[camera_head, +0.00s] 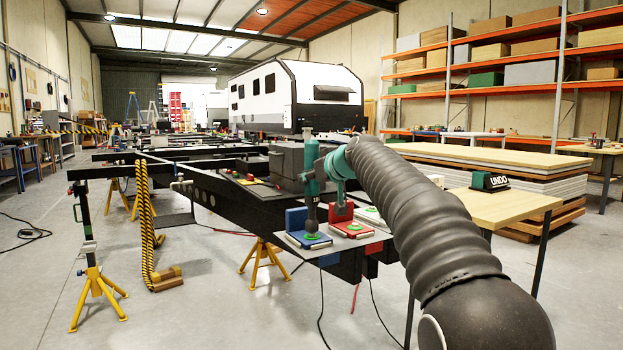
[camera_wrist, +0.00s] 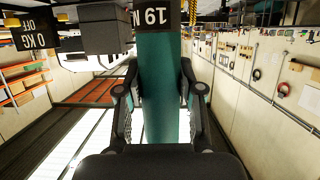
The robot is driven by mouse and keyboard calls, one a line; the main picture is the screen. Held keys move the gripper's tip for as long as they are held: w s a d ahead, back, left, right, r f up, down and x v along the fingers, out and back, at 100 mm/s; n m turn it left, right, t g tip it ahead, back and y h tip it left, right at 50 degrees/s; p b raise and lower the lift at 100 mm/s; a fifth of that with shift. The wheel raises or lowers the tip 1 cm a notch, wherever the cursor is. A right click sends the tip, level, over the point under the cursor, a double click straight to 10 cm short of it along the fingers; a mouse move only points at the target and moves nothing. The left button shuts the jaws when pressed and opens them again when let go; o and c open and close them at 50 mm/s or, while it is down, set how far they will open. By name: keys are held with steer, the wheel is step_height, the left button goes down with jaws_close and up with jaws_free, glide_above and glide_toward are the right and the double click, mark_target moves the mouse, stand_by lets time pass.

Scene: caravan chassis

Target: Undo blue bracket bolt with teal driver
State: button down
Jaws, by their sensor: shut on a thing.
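The teal driver (camera_head: 311,180) stands upright above the blue bracket (camera_head: 296,220). Its dark lower end comes down to the bracket's base, close to a green-ringed spot; I cannot tell whether it touches the bolt, which is hidden. My gripper (camera_head: 326,166) is shut on the driver. In the wrist view my gripper (camera_wrist: 162,85) has a finger on each side of the teal driver body (camera_wrist: 160,60), which has a dark band reading "19 N". The blue bracket sits on a grey plate at the chassis corner.
A red bracket (camera_head: 342,213) stands close right of the blue one. A grey box (camera_head: 287,164) sits behind on the dark chassis (camera_head: 225,205). A yellow stand (camera_head: 262,258) is below the chassis.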

steer(key=shift+f+b, duration=0.85)
steer(key=shift+f, duration=0.3)
stand_by(2.4)
steer(key=shift+r+p, duration=2.25)
steer(key=shift+r, duration=0.6)
